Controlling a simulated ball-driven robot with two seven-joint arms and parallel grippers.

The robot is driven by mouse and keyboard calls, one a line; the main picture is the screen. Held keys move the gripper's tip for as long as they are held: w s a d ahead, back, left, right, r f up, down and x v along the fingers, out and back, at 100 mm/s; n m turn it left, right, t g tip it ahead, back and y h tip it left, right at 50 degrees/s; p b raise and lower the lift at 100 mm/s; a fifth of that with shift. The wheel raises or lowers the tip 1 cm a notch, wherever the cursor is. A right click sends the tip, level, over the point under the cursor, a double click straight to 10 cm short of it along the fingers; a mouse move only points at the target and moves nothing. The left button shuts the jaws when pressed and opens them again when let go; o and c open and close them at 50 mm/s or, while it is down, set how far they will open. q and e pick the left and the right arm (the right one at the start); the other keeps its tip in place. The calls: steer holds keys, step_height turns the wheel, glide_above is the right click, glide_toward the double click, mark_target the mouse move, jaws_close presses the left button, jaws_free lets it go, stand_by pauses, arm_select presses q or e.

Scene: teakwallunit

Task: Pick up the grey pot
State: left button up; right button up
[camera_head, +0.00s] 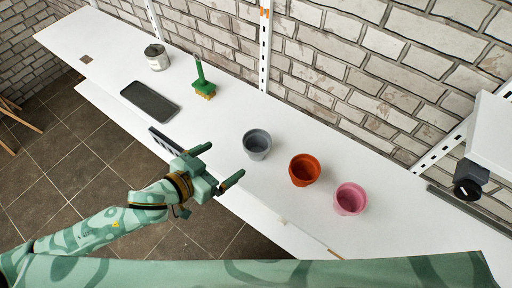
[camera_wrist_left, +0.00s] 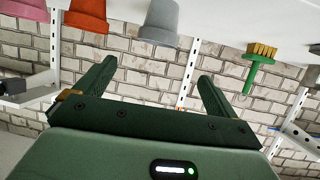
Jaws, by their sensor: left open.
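The grey pot (camera_head: 257,145) stands upright on the white shelf, to the left of an orange pot (camera_head: 304,170) and a pink pot (camera_head: 350,199). My left gripper (camera_head: 220,166) is open and empty by the shelf's front edge, to the left of the grey pot and apart from it. In the left wrist view, which looks upside down, the grey pot (camera_wrist_left: 160,22) is at the top, beyond the two spread fingers (camera_wrist_left: 152,80). The orange pot (camera_wrist_left: 87,14) and pink pot (camera_wrist_left: 24,9) are to its left. My right gripper is not in view.
The white shelf (camera_head: 400,230) runs along a brick wall. A green brush (camera_head: 200,80), a dark flat tablet-like object (camera_head: 149,101) and a grey can (camera_head: 157,57) lie farther left. A white upright rail (camera_head: 265,45) stands behind. A dark object (camera_head: 468,187) is at right.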

arm_select(q)
steer(key=b, duration=0.2)
glide_toward(264, 138)
steer(key=shift+w+d, duration=0.3)
steer(key=shift+w, duration=0.6)
steer(key=x, duration=0.1)
steer(key=b+x, duration=0.1)
steer(key=x, duration=0.1)
steer(key=b+x, duration=0.1)
steer(key=shift+d+f, duration=0.35)
steer(key=shift+f, duration=0.2)
steer(key=shift+w+d, duration=0.15)
steer(key=c, duration=1.1)
